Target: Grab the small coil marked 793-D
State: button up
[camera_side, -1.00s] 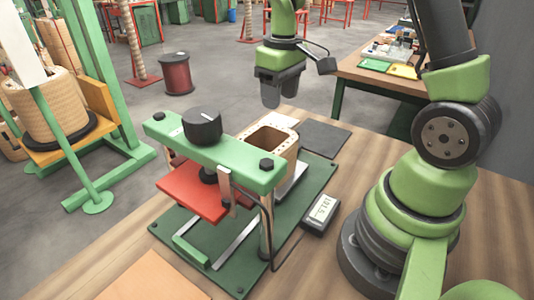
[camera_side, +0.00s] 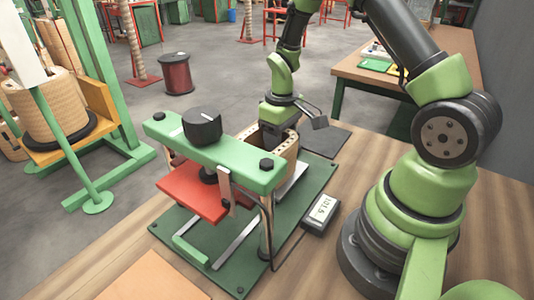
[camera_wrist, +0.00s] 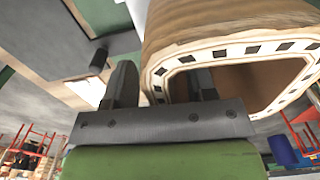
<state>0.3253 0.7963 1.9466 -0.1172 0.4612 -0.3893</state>
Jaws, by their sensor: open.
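The small wooden-brown coil (camera_side: 291,153) stands on the green base of the press, with a squarish hollow opening facing up. In the wrist view the coil (camera_wrist: 235,22) shows a pale rim with dark slots around the opening. No 793-D marking can be read. My gripper (camera_side: 273,138) is down at the coil's top in the side view, its fingertips partly hidden. In the wrist view my gripper (camera_wrist: 160,85) is open, with one finger in front of the opening and the other outside, the coil's wall lying between them. I cannot tell whether either finger touches the wall.
The press with green crossbar (camera_side: 215,153), black knob (camera_side: 202,124) and red plate (camera_side: 195,190) stands close in front of the coil. A small digital display (camera_side: 321,212) sits to the right. A dark flat pad (camera_side: 325,140) lies behind.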

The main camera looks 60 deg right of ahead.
jog(key=shift+c, duration=0.5)
grip_shut()
